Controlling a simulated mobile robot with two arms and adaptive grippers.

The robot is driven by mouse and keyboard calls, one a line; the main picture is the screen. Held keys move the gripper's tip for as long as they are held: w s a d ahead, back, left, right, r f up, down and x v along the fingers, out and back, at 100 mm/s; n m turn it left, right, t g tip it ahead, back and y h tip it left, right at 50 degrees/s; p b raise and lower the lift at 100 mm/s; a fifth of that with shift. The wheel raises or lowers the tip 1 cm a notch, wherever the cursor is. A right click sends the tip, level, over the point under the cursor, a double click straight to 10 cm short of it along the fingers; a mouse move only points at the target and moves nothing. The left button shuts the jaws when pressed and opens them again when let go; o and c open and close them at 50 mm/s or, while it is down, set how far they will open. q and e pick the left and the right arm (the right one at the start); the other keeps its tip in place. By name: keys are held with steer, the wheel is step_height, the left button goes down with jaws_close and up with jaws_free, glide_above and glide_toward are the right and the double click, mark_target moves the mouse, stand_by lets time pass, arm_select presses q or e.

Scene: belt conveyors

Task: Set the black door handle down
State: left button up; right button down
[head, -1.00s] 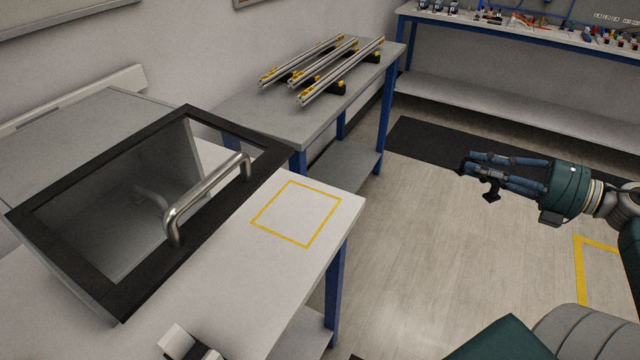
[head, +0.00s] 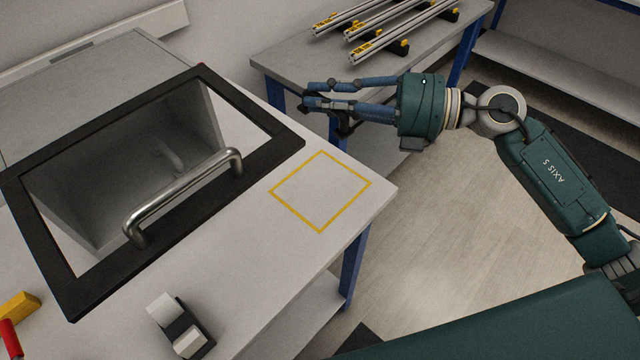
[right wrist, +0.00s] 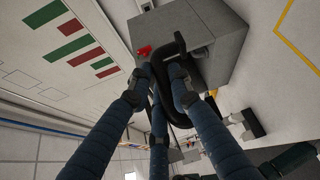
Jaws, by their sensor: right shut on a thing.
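My right gripper (head: 308,96) is at the upper middle of the head view. It is shut on the black door handle (right wrist: 162,88), a bent dark bar between the fingers in the right wrist view. In the head view the handle is hard to tell from the dark fingertips. The gripper is above and beyond the yellow square outline (head: 346,167) on the white table (head: 372,203), near the table's far right corner. My left gripper is not in view.
A black-framed glass door with a steel handle (head: 185,190) lies tilted left of the yellow square. A small black and white block (head: 185,335) is at the front. A grey table (head: 290,65) with aluminium profiles (head: 400,30) stands behind. The area inside the yellow square is empty.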

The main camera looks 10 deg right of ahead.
steer(key=s+a+g, duration=0.1)
steer(key=a, duration=0.3)
steer(key=shift+n+y, duration=0.3)
steer(key=shift+s+f, duration=0.2)
steer(key=shift+f, duration=9.5)
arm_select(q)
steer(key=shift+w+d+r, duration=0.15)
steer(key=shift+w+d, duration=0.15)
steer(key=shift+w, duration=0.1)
arm_select(e)
steer(key=shift+d, duration=0.1)
steer(key=shift+f, duration=0.15)
steer(key=c, duration=1.6)
jaws_free()
steer(key=shift+o, duration=0.2)
